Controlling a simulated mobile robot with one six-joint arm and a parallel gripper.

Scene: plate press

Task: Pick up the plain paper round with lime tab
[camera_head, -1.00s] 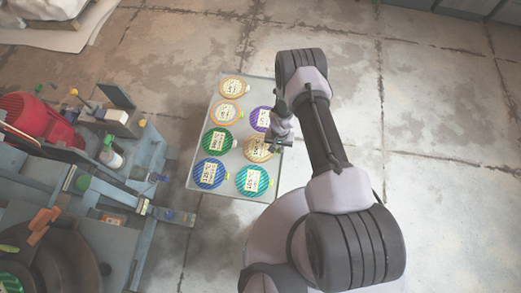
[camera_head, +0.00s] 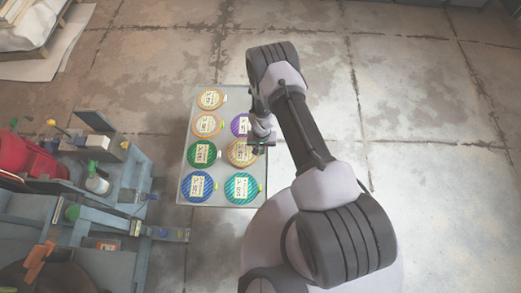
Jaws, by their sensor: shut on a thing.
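The plain paper round (camera_head: 240,153), beige with a pale label, is in the right column of the grey tray (camera_head: 216,101), third from the back. Its right edge, where a tab would be, is partly covered by my gripper (camera_head: 258,147). My gripper is over that edge from the right, shut on the round. I cannot tell whether the round is lifted clear of the tray. The lime of its tab is too small to make out.
Other rounds lie on the tray: orange ones (camera_head: 210,99) at the back, a purple one (camera_head: 239,125), a green one (camera_head: 202,154), a blue one (camera_head: 198,187) and a teal one (camera_head: 241,188). Machinery (camera_head: 80,200) stands at left. The floor at right is clear.

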